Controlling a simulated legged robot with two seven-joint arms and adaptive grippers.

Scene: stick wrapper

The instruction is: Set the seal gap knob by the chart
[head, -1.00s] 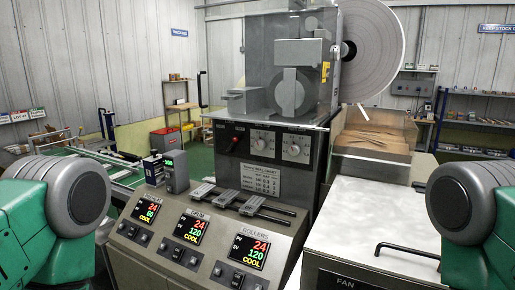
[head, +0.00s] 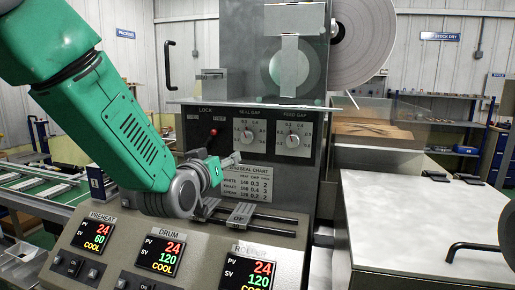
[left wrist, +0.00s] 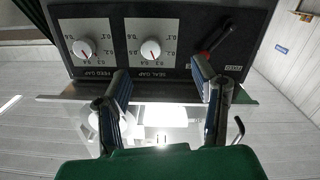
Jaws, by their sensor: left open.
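The seal gap knob (head: 247,137) is a round white knob on a numbered dial on the dark panel. It also shows in the left wrist view (left wrist: 150,49), which is upside down; its red pointer mark is too small to read surely. The seal chart (head: 246,183) is a pale plate with rows of small figures below the dials. My left gripper (head: 228,163) is below and left of the knob in the head view, apart from it. Its two fingers (left wrist: 160,82) are spread and empty in the left wrist view, with the knob beyond the space between them. My right gripper is out of view.
The feed gap knob (head: 292,141) is right beside the seal gap dial. A red-ended lock lever (left wrist: 213,40) is on its other side. A clear guarded shelf juts out above the panel (head: 260,103). Rails with clamps (head: 241,214) and display consoles (head: 160,252) lie below.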

